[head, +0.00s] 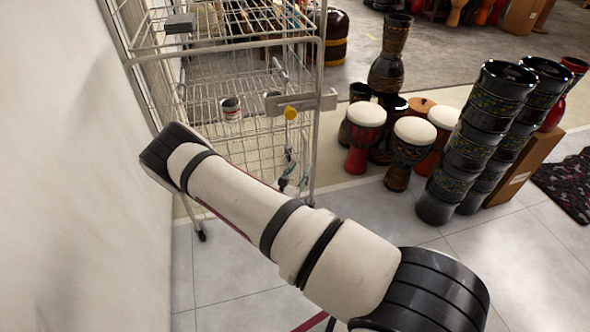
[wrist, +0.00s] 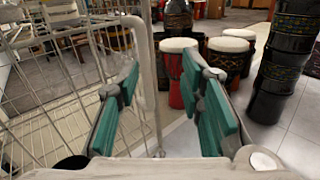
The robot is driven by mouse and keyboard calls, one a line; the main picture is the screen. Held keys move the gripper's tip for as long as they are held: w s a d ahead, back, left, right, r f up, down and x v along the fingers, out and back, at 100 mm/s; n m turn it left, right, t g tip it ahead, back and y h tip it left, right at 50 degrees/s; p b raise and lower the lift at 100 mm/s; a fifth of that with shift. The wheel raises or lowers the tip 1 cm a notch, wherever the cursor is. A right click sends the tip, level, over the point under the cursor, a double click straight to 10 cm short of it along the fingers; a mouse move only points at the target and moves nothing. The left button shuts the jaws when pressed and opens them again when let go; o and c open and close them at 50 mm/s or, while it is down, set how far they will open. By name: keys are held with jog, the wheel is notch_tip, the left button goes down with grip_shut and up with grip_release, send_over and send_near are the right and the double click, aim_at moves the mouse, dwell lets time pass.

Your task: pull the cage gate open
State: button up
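The wire cage (head: 215,50) stands against the wall at upper left in the head view. The gate mesh (wrist: 60,110) fills the left of the wrist view, bounded by a pale upright post (wrist: 148,75). My gripper (wrist: 160,78) is open, with teal-padded fingers on either side of that post in the picture. I cannot tell whether they touch it.
White-topped drums (head: 366,115) and tall black drums (head: 475,140) stand to the right of the cage. A cardboard box (head: 525,168) is behind the tall drums. The tiled floor (head: 525,250) at lower right is clear.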

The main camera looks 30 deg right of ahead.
jog(key=n+t+y, duration=0.1)
jog(key=n+t, duration=0.1)
send_near(305, 158)
jog(key=b+x, duration=0.4)
jog(key=x, duration=0.6)
jog(key=shift+w+d+f, duration=0.1)
jog(key=shift+w+d, duration=0.2)
grip_shut()
